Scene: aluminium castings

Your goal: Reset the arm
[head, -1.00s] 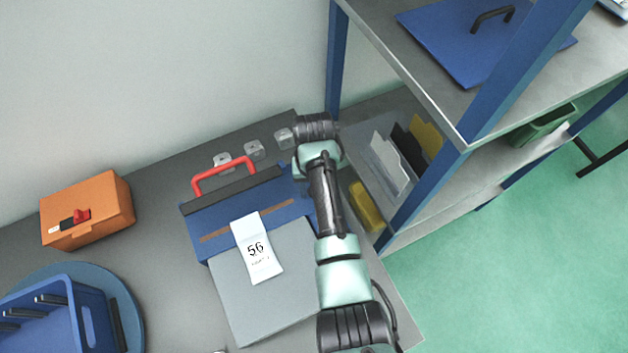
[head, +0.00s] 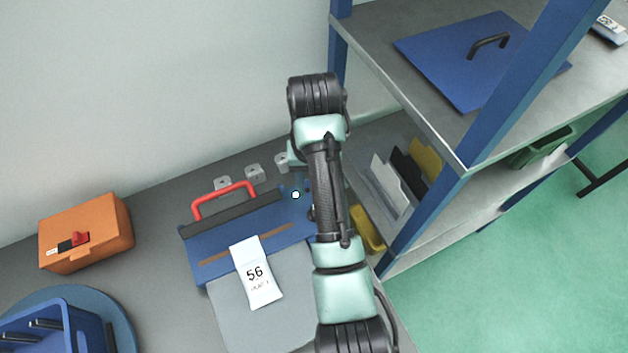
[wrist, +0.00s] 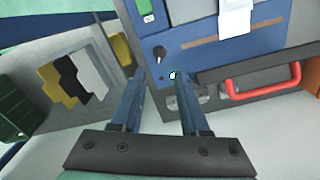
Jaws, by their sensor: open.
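My arm (head: 328,190) stretches up the middle of the head view, and its own links hide my gripper there. In the wrist view my gripper (wrist: 158,80) shows two blue fingers apart with nothing between them. Beyond the fingertips is a blue machine (head: 250,248) with a red handle (head: 222,200); the handle also shows in the wrist view (wrist: 263,90). A small bright spot lies on the machine near the fingers. A paper tag marked 56 (head: 256,272) lies across the machine's front.
A blue bin (head: 40,325) sits on a round plate at lower left.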

